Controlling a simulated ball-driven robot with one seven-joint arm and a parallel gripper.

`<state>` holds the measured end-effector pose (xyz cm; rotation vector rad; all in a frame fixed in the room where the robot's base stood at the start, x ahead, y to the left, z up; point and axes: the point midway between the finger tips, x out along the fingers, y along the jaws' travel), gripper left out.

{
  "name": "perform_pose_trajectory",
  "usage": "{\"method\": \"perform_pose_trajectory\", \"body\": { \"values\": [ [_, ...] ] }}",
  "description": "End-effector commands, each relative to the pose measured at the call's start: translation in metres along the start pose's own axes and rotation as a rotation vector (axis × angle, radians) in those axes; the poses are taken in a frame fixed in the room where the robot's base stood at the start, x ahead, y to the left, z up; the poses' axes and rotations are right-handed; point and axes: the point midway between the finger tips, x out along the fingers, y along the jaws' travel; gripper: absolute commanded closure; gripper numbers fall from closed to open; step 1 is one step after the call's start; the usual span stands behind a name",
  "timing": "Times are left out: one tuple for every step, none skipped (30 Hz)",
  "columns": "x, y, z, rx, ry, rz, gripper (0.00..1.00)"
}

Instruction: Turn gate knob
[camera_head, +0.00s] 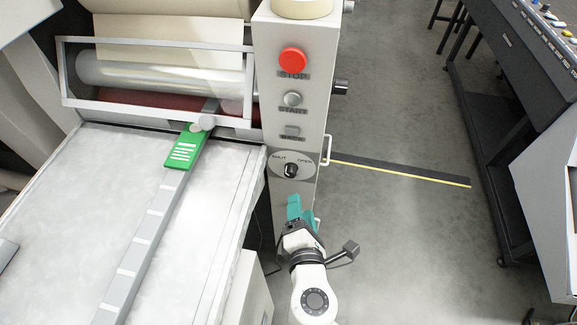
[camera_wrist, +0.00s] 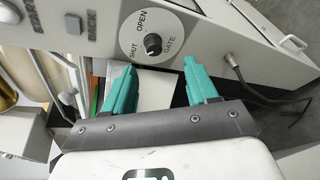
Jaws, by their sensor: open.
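The gate knob (camera_head: 290,170) is a small black knob on a round plate marked SHUT and OPEN, low on the grey control panel (camera_head: 260,80). In the wrist view the knob (camera_wrist: 153,44) sits on its plate, whose words SHUT, OPEN and GATE show. My gripper (camera_head: 301,205) is just below the knob in the head view, apart from it. In the wrist view my gripper (camera_wrist: 160,75) has its two teal fingers spread, with nothing held between them. The knob lies beyond the fingertips, between their lines.
Above the knob are a red STOP button (camera_head: 292,61), a START button (camera_head: 292,99) and a BACK button (camera_head: 292,131). A green tag (camera_head: 184,148) lies on a grey rail at left. Small handles (camera_head: 326,150) stick out at the panel's right edge. Open floor (camera_head: 400,130) lies at right.

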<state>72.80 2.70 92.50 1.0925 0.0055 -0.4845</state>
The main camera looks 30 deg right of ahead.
Motion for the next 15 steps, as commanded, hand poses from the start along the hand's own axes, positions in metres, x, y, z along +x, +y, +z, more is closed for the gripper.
{"method": "perform_pose_trajectory", "body": {
  "values": [
    [-0.002, 0.004, -0.007, -0.032, 0.013, 0.023, 0.42],
    [-0.002, 0.006, -0.009, -0.045, 0.017, 0.033, 0.42],
    [-0.002, 0.008, -0.011, -0.057, 0.021, 0.041, 0.42],
    [0.000, 0.008, -0.012, -0.062, 0.023, 0.044, 0.42],
    [0.002, 0.009, -0.012, -0.064, 0.023, 0.045, 0.42],
    [0.005, 0.009, -0.012, -0.063, 0.021, 0.045, 0.42],
    [0.009, 0.009, -0.011, -0.062, 0.020, 0.045, 0.42],
    [0.013, 0.009, -0.011, -0.062, 0.020, 0.044, 0.42],
    [0.019, 0.011, -0.012, -0.060, 0.020, 0.045, 0.42],
    [0.024, 0.011, -0.011, -0.060, 0.019, 0.043, 0.42],
    [0.030, 0.011, -0.011, -0.060, 0.018, 0.043, 0.42],
    [0.037, 0.011, -0.012, -0.060, 0.019, 0.044, 0.42],
    [0.043, 0.011, -0.012, -0.060, 0.019, 0.043, 0.42],
    [0.049, 0.012, -0.012, -0.059, 0.019, 0.043, 0.42],
    [0.056, 0.012, -0.012, -0.059, 0.019, 0.042, 0.42]
  ]
}}
